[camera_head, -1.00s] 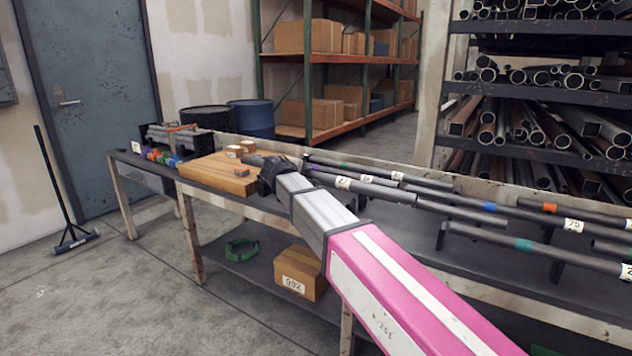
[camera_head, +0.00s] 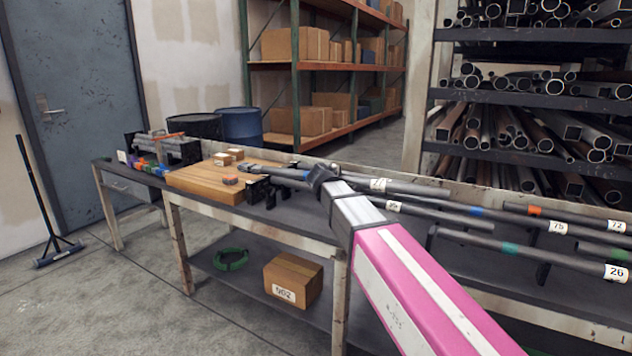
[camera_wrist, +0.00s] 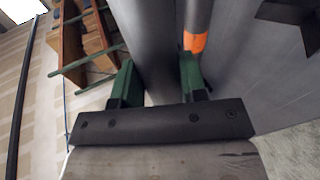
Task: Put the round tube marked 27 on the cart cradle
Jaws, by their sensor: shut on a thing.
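In the wrist view, my gripper (camera_wrist: 158,82) has its green fingers on either side of a plain grey round tube (camera_wrist: 150,40), shut on it. No number shows on the tube there. No tag reading 27 is legible, and I cannot make out the cart cradle.
Several tubes, including one tagged 26 (camera_head: 570,259), lie on bench supports at right. A wooden block (camera_head: 195,182) and a small rack of tubes (camera_head: 165,148) stand at left. A tube with an orange band (camera_wrist: 195,42) is close beside the right finger.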

